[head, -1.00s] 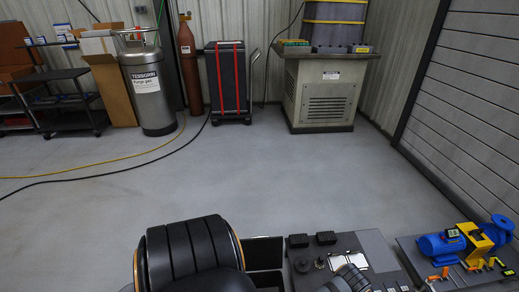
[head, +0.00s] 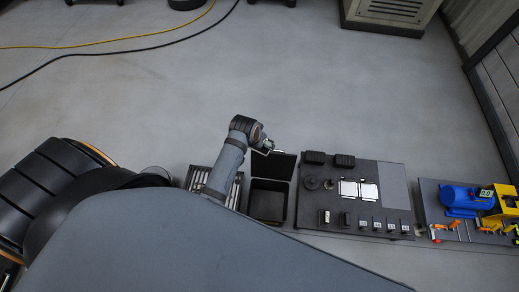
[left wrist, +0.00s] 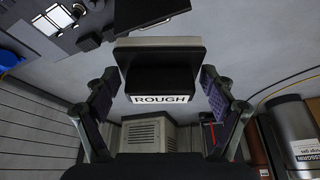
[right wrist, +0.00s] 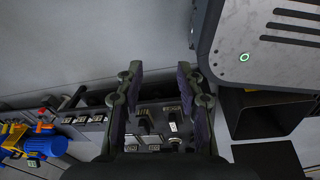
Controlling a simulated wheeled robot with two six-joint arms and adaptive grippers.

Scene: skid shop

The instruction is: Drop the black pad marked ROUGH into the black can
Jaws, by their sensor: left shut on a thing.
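The black pad marked ROUGH (left wrist: 160,82) sits between the fingers of my left gripper (left wrist: 160,97), which is shut on it. Its white label faces the wrist camera. In the head view my left gripper (head: 268,143) is above the floor, by the raised lid of the black can; the pad is too small there to make out clearly. The black can (head: 268,203) is a square, open-topped box with its lid (head: 273,165) standing up behind it. My right gripper (right wrist: 161,98) is open and empty above the bench; it is hidden in the head view.
Right of the can lies a dark board (head: 398,213) with two black blocks, round parts, white cards and labelled holders. A blue pump (head: 461,197) stands at far right. A slotted tray (head: 200,178) is left of the can.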

